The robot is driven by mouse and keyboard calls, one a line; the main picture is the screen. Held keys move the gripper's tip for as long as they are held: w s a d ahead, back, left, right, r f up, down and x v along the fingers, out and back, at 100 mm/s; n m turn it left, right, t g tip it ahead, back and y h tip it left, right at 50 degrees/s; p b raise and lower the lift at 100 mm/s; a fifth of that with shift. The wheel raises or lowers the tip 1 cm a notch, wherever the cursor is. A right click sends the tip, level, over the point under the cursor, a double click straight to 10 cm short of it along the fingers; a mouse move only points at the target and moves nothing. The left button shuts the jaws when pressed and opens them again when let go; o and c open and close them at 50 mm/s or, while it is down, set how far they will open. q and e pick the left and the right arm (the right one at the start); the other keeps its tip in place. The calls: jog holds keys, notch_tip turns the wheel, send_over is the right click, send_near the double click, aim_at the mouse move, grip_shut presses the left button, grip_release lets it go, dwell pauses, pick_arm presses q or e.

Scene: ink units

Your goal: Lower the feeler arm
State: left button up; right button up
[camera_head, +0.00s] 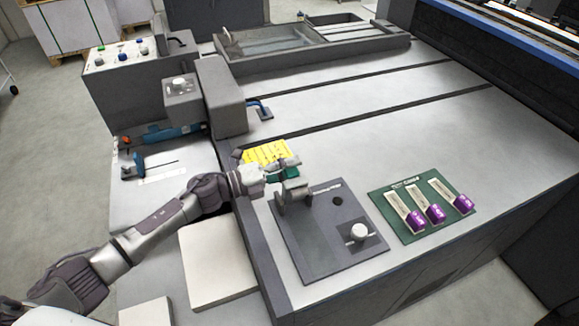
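A dark grey plate (318,248) lies on the machine's light top and carries a grey bracket (294,198). A green part (287,174), which looks like the feeler arm, shows just above the bracket. My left gripper (283,165) reaches in from the left at the green part, with its fingers overlapping it. I cannot tell whether the fingers touch or hold it, as they are small and partly hide it. My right gripper is not in view.
A yellow label (266,152) lies just behind the gripper. The grey plate also bears a white knob (358,232). A green panel (412,231) with purple-ended sliders (435,213) is to the right. A grey block (222,95) rises behind left. The top's middle is clear.

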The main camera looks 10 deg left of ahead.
pick_arm(q)
jog(key=shift+c, duration=0.6)
jog(key=c, duration=0.5)
grip_shut()
